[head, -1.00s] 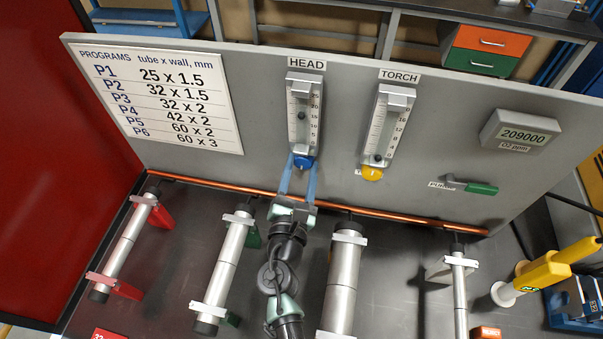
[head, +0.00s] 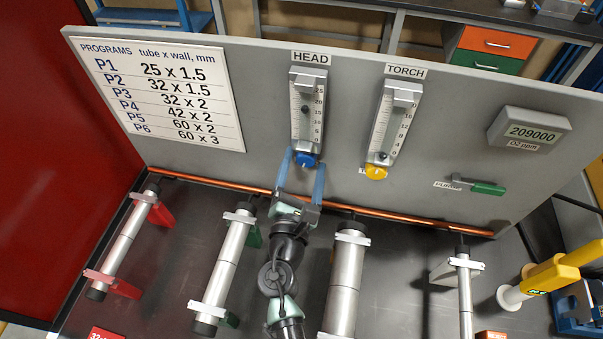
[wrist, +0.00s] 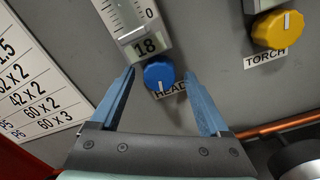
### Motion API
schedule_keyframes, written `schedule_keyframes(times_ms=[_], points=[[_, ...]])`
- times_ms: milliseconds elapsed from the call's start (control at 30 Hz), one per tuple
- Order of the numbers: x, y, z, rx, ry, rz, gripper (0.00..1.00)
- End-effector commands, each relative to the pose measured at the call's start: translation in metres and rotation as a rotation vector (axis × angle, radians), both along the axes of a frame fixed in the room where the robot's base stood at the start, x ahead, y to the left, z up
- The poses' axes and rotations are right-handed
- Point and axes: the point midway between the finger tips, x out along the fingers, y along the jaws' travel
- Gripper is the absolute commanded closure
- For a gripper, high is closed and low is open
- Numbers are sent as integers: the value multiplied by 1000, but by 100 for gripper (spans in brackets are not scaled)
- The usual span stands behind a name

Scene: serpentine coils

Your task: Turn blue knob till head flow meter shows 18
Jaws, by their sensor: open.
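The blue knob (head: 305,160) sits on the grey panel under the HEAD flow meter (head: 307,105). In the wrist view the blue knob (wrist: 159,76) has a white pointer line toward its lower side, and a small plate reading 18 (wrist: 147,46) is just above it. A dark float shows in the HEAD tube in the upper-middle part of the scale; its exact value is too small to read. My gripper (head: 304,158) is open, with one blue finger on each side of the knob. In the wrist view my gripper (wrist: 159,75) shows gaps between both fingers and the knob.
The yellow TORCH knob (head: 376,172) and its flow meter (head: 393,122) are to the right. A copper pipe (head: 400,218) runs along the panel's foot. Metal tubes in clamps (head: 345,270) stand on the dark bench on both sides of my arm. A green-handled PURGE valve (head: 487,188) is farther right.

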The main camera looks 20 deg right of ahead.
Motion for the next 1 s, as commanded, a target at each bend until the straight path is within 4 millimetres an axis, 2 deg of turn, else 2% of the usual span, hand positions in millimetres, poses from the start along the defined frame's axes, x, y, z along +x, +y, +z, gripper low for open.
schedule_keyframes(times_ms=[167, 500, 700, 1000], points=[[-14, 9, -3, 1, 2, 1, 21], [-72, 45, -6, 2, 3, 3, 21], [-98, 62, -5, 1, 2, 2, 21], [-109, 69, -2, 0, 0, 1, 21]])
